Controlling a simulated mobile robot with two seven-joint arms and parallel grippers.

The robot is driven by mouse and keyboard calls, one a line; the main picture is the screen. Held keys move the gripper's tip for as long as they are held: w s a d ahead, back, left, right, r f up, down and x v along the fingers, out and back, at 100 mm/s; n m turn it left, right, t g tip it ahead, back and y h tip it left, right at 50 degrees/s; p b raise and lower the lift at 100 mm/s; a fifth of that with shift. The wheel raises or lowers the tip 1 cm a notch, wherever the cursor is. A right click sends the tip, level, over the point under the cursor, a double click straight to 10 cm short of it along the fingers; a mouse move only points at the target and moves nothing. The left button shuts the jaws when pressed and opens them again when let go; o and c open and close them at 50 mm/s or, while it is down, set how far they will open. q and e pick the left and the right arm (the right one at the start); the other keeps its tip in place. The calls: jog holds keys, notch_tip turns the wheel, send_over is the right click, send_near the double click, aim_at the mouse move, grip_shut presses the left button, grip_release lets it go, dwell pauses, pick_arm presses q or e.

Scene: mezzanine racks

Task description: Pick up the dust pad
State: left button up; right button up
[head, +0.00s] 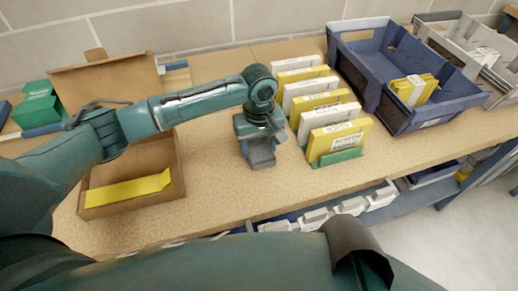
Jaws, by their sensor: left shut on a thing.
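My left gripper (258,128) reaches down over the middle of the bench, between the open carton and the row of packs. It is shut on a small grey-blue thing (263,155), partly hidden by the gripper. I cannot tell for sure whether this is the dust pad, or whether it touches the bench. Yellow and white packs (340,141) stand in a row in a green holder (338,160) to the right of the gripper. My right gripper is not in view.
An open cardboard carton (160,205) with a yellow piece (128,190) in it stands at left. A green box (36,104) is at far left. A blue crate (437,118) holding yellow packs is at right. Bare bench (225,200) lies in front of the gripper.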

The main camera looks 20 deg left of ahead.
aim_at(259, 147)
pick_arm(q)
notch_tip(259, 147, up, 10)
jog(key=shift+p, duration=0.3)
